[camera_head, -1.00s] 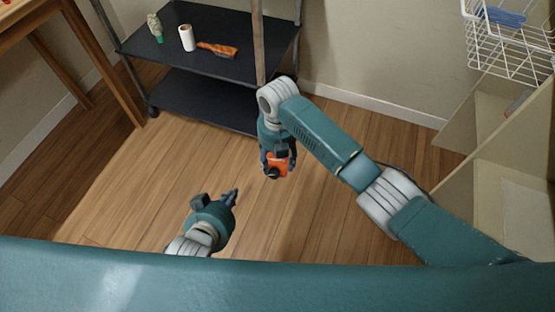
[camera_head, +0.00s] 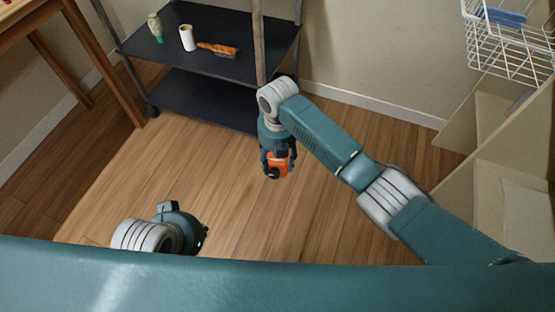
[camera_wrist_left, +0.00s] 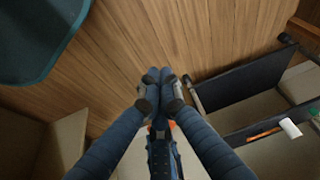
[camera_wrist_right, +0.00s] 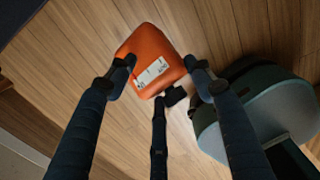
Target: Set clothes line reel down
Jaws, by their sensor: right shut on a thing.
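The clothes line reel (camera_head: 277,164) is an orange block with a dark round part, held above the wooden floor in the middle of the head view. My right gripper (camera_head: 279,158) is shut on it. In the right wrist view the orange reel (camera_wrist_right: 152,62) with a white label sits between the fingertips of the right gripper (camera_wrist_right: 160,72). My left gripper (camera_head: 198,238) is at the lower left, its fingers mostly hidden. In the left wrist view the left gripper's fingertips (camera_wrist_left: 160,92) are together, with nothing visible between them.
A black shelf unit (camera_head: 240,66) stands at the back with a white roll (camera_head: 187,38), an orange-handled brush (camera_head: 218,49) and a green-capped bottle (camera_head: 155,27) on top; its lower shelf (camera_head: 205,103) is empty. A white wire basket (camera_head: 510,45) and beige shelving (camera_head: 480,190) are at right.

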